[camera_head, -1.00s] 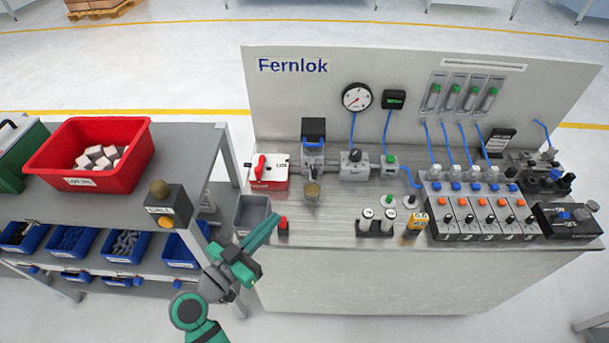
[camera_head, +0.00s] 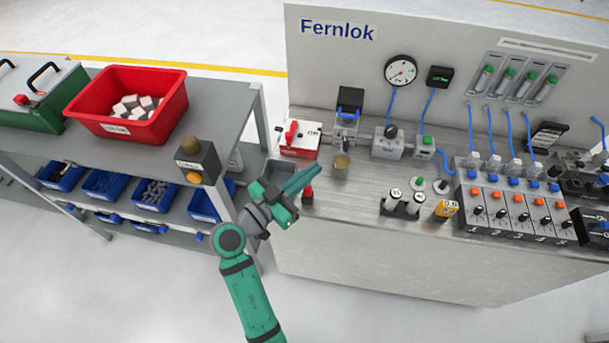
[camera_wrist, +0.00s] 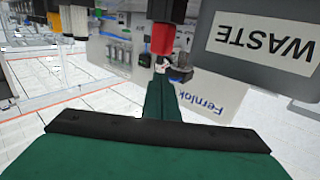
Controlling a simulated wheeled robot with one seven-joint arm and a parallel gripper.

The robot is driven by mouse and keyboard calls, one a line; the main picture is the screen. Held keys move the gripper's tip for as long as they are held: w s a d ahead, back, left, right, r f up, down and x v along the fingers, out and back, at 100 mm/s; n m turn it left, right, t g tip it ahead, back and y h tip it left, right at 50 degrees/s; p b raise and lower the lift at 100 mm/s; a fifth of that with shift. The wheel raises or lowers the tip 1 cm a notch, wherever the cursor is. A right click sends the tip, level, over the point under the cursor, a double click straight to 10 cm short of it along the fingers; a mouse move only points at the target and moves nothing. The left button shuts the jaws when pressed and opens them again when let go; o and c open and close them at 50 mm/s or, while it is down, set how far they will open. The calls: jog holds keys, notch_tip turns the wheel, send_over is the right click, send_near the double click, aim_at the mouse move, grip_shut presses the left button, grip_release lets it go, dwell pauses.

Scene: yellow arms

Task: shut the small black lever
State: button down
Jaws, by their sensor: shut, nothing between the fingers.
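Several small black levers show in the head view: a row on the numbered grey modules (camera_head: 502,213), and a black knob on the grey block (camera_head: 391,131) below the gauge. I cannot tell which one the task names. My gripper (camera_head: 318,173) is shut and empty, at the bench's front left, well left of the numbered modules.
The bin's WASTE label (camera_wrist: 262,45) fills the wrist view's upper right. A shelf with a red crate (camera_head: 128,105) is left.

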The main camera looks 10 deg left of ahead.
aim_at(344, 146)
jog(key=x, duration=0.9)
jog(key=shift+w+d, duration=0.2)
jog(key=shift+w, duration=0.05)
jog(key=shift+s, duration=0.1)
